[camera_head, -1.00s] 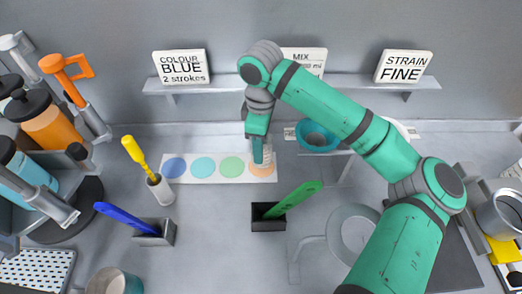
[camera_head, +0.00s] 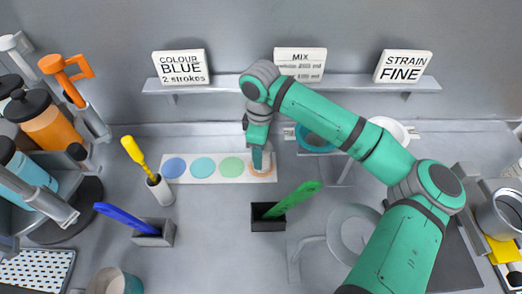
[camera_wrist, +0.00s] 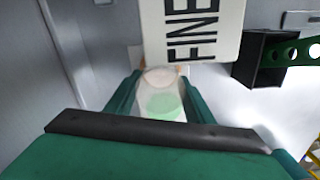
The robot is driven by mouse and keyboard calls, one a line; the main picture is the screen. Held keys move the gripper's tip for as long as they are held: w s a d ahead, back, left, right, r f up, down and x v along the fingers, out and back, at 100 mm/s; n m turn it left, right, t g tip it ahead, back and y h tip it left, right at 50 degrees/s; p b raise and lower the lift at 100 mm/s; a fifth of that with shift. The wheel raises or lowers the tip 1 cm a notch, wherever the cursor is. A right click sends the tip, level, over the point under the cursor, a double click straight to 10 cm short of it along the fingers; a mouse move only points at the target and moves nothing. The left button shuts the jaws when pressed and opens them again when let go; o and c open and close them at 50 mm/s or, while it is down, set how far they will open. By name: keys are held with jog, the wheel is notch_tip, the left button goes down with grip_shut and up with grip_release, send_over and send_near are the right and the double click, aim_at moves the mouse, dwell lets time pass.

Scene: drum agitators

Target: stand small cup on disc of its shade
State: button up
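The colour strip (camera_head: 216,179) lies on the bench with blue, teal, green and orange discs in a row. My gripper (camera_head: 262,158) points down at the orange disc (camera_head: 261,174), the rightmost. A pale, peach-tinted round form, which looks like the small cup (camera_wrist: 158,78), shows between the fingers in the wrist view, over the orange disc. Orange edges show around it. The fingers (camera_wrist: 158,88) stand apart on either side of it; contact is unclear. The fingers hide part of the cup in the head view, and whether its base touches the disc is unclear. The green disc (camera_wrist: 164,106) shows nearer the palm.
A yellow-handled tool in a pot (camera_head: 160,189) stands left. A teal bowl (camera_head: 316,138) is just right of my gripper. The shelf with signs (camera_head: 220,88) is behind.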

jog(key=shift+o, duration=1.4)
jog(key=shift+r, duration=0.15)
notch_tip(320, 180, up, 12)
jog(key=shift+w, duration=0.15)
